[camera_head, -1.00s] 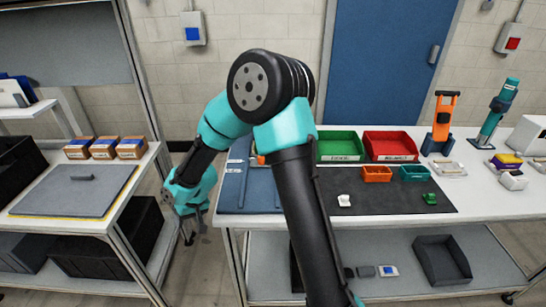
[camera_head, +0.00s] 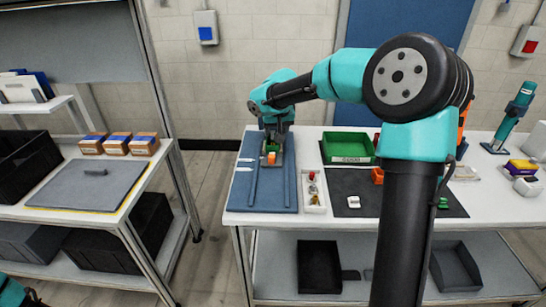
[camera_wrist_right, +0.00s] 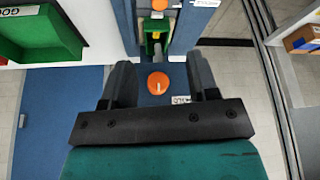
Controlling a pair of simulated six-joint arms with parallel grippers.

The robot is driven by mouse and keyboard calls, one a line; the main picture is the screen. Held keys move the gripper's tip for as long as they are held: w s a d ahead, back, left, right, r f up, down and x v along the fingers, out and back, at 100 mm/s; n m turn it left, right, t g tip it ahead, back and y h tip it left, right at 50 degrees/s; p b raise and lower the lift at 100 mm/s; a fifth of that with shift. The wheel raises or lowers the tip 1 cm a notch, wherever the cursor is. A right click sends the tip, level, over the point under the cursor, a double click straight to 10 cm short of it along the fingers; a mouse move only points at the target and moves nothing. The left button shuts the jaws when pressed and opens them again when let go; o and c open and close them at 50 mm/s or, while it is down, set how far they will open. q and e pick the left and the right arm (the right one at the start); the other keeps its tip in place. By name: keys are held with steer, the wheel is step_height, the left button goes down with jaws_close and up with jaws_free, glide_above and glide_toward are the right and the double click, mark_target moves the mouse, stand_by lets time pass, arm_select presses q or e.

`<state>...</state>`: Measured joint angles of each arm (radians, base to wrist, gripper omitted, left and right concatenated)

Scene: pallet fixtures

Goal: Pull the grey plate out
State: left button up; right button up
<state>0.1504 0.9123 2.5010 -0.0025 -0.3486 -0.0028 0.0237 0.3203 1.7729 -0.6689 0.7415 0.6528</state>
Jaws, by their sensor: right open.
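A small grey plate (camera_head: 289,158) lies between two rails on the blue board (camera_head: 240,203). It carries a green piece (camera_head: 274,150) and an orange knob (camera_head: 271,158). My right gripper (camera_head: 277,133) is above the plate's far part, pointing down. In the right wrist view, its open fingers (camera_wrist_right: 160,88) stand on either side of the round orange knob (camera_wrist_right: 157,82), and nothing is visibly gripped. A larger grey slab with a dark handle (camera_head: 82,187) lies on the left cart, edged in yellow. My left gripper is out of view.
A green bin (camera_head: 348,147) stands right of the blue board. A white tray of small parts (camera_head: 313,192) is beside the board. Three cardboard boxes (camera_head: 117,144) sit on the left cart. An open floor gap (camera_head: 205,185) separates cart and table.

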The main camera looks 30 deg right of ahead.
mark_target(271, 156)
steer(key=x, duration=1.7)
steer(key=shift+s+f, duration=0.1)
steer(key=shift+f, duration=0.1)
steer(key=shift+c, duration=0.4)
jaws_close()
